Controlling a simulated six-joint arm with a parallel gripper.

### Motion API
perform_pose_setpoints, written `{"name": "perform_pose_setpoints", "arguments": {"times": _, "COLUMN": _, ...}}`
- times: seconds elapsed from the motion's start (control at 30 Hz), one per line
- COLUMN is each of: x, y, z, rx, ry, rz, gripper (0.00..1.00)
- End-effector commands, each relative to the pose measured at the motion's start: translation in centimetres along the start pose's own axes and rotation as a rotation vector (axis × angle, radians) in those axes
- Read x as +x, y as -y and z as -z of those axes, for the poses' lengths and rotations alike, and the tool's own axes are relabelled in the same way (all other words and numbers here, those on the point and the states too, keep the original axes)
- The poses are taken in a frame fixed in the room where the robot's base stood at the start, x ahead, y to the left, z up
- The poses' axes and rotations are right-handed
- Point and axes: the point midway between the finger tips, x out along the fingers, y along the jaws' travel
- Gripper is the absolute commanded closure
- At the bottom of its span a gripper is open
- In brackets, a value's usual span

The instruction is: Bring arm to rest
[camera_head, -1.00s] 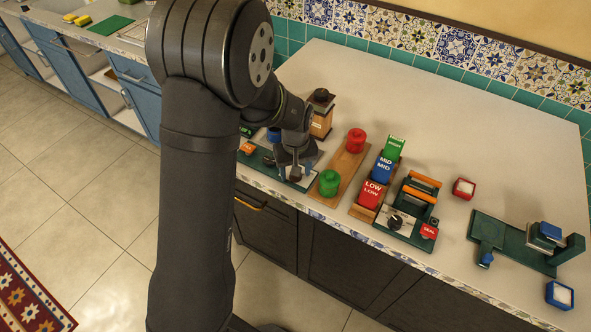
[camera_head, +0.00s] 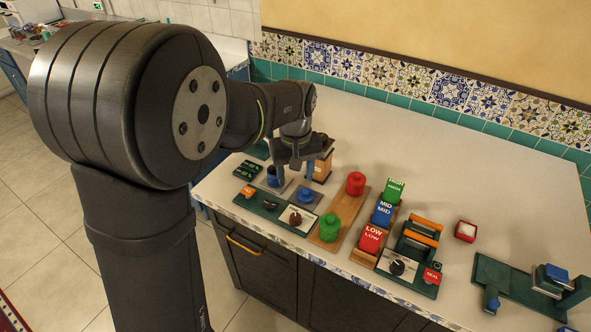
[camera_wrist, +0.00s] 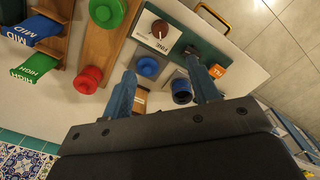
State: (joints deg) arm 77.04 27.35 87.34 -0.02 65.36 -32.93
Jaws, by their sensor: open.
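My gripper (camera_head: 292,178) is open and empty above the left part of the white counter (camera_head: 450,180). In the wrist view its two fingers (camera_wrist: 162,68) stand apart with nothing between them that I can see held. Below and beyond them are a round blue knob (camera_wrist: 148,66), a dark blue cylinder (camera_wrist: 181,90) and a white panel with a dark dial (camera_wrist: 160,28). My arm reaches from the left to the gripper and covers the counter's left end in the head view.
Close around the gripper stand a wooden box (camera_head: 322,165), a green knob (camera_head: 329,227) and a red knob (camera_head: 355,183). To the right are LOW, MID and HIGH blocks (camera_head: 371,238), a SEAL panel (camera_head: 432,275), a red cup (camera_head: 465,231) and a green stand (camera_head: 515,280).

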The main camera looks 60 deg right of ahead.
Motion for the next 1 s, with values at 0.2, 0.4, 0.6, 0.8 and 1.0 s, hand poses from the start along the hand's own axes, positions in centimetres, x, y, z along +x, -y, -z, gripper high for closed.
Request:
{"name": "perform_pose_setpoints", "arguments": {"times": 0.2, "x": -1.1, "y": 0.0, "z": 0.0, "rx": 0.0, "ry": 0.0, "rz": 0.0, "gripper": 0.45}}
{"name": "perform_pose_setpoints", "arguments": {"times": 0.4, "x": -1.1, "y": 0.0, "z": 0.0, "rx": 0.0, "ry": 0.0, "rz": 0.0, "gripper": 0.45}}
{"name": "perform_pose_setpoints", "arguments": {"times": 0.6, "x": -1.0, "y": 0.0, "z": 0.0, "rx": 0.0, "ry": 0.0, "rz": 0.0, "gripper": 0.45}}
{"name": "perform_pose_setpoints", "arguments": {"times": 0.8, "x": -0.9, "y": 0.0, "z": 0.0, "rx": 0.0, "ry": 0.0, "rz": 0.0, "gripper": 0.45}}
{"name": "perform_pose_setpoints", "arguments": {"times": 1.0, "x": 0.9, "y": 0.0, "z": -0.1, "rx": 0.0, "ry": 0.003, "rz": 0.002, "gripper": 0.45}}
